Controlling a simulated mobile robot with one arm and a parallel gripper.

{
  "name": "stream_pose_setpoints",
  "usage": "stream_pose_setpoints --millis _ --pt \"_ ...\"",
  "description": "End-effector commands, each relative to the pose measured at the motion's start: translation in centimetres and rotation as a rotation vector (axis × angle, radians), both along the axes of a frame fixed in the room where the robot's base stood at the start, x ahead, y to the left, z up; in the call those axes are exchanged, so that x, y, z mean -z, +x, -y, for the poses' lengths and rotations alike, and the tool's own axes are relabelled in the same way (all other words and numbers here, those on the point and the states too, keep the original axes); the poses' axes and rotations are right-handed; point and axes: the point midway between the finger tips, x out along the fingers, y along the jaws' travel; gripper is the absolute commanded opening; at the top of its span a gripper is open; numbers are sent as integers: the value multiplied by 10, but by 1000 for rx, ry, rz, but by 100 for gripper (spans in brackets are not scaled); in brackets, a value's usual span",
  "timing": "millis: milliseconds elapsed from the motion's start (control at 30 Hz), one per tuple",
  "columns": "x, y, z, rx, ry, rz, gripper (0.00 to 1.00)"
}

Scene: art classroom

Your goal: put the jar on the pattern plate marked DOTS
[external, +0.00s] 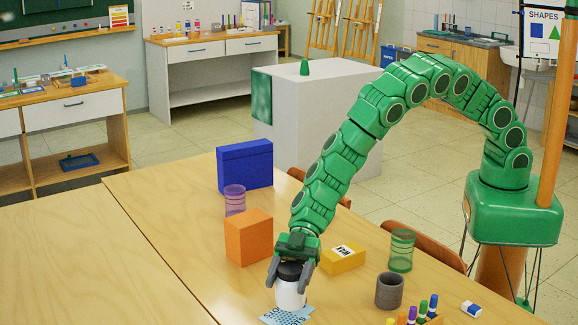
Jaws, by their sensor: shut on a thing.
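My gripper (290,277) points down at the front of the table and is shut on a white jar (290,297) with a black lid. The jar is upright. A light blue patterned plate (274,318) with small dark marks and partly hidden lettering lies flat at the bottom edge of the external view. The jar's base overlaps the back part of this plate in the picture. I cannot tell whether it touches the plate or hangs just above it. The jar covers part of the plate and its lettering.
Behind the gripper stand an orange box (249,238), a purple cup (235,200) and a blue box (245,165). To the right are a yellow block (343,260), a green cup (401,250), a grey cup (389,291) and several markers (423,308). The table's left side is clear.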

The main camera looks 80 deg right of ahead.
Motion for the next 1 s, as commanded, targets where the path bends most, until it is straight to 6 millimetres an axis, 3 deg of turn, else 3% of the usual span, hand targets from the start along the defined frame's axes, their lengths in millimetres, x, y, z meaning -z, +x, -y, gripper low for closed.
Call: stream_pose_setpoints --millis 300,733,767,900,1000 --pt "29 2 -2 1 1 0 14" --pt "34 2 -1 1 1 1 14" --pt "34 1 -1 0 1 0 69" --pt "34 1 -1 0 1 0 90" --pt "34 1 -1 0 0 0 90"
